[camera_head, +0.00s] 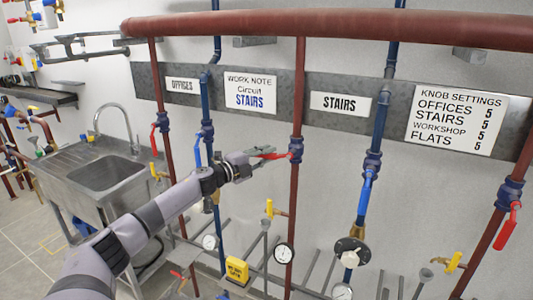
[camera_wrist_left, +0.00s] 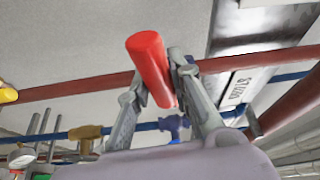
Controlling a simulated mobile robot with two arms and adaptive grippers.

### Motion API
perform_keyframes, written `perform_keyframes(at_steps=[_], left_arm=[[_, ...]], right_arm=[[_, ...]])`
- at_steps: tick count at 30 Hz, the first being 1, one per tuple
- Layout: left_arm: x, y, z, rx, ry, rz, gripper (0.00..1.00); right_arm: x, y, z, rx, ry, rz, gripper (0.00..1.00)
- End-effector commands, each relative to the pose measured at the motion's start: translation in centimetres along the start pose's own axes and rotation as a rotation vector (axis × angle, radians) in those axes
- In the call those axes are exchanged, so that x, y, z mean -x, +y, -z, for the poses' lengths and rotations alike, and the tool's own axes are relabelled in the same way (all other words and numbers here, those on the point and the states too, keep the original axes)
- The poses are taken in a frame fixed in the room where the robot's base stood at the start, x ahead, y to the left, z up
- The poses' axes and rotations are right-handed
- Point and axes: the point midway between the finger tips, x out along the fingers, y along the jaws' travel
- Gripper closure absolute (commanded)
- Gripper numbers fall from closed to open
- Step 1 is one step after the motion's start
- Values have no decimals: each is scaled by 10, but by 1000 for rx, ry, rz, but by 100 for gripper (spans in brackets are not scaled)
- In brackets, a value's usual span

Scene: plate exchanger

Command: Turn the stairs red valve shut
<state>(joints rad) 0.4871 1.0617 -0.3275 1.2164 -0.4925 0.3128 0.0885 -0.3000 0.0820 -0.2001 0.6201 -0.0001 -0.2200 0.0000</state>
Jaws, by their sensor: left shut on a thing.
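The stairs red valve sits on the middle red pipe (camera_head: 298,95), left of the "STAIRS" sign (camera_head: 340,103). Its body (camera_head: 296,147) is blue and its red lever (camera_head: 273,156) points left, roughly crosswise to the upright pipe. My left gripper (camera_head: 262,155) reaches in from the left and is shut on this lever. In the left wrist view, the red lever handle (camera_wrist_left: 150,68) lies between the two grey fingers, and its rounded end sticks out past them. Parts of the lever are hidden by the fingers in the head view. My right gripper is not in view.
A red lever (camera_head: 153,138) hangs on the offices pipe at left, and another (camera_head: 507,228) at far right. A blue lever (camera_head: 364,192) hangs on the stairs blue pipe. Gauges (camera_head: 284,253) and a yellow box (camera_head: 236,270) are below. A steel sink (camera_head: 105,172) stands left.

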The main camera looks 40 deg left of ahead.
Motion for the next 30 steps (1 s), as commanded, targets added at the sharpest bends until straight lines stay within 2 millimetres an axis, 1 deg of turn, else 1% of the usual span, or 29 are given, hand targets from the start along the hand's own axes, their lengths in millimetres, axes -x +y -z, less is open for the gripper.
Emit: perform_keyframes(at_steps=[1, 6, 23, 24, 30], left_arm=[[0, -6, -1, -26, -2, -9, 100], [0, -8, 0, -73, -2, -28, 100], [0, -8, 0, -99, -2, -37, 100], [0, -8, 0, -99, -2, -37, 78], [0, -8, 0, -95, -1, -37, 65]], right_arm=[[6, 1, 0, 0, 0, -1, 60], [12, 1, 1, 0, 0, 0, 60], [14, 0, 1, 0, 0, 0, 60], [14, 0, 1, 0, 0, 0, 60], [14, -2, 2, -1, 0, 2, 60]])
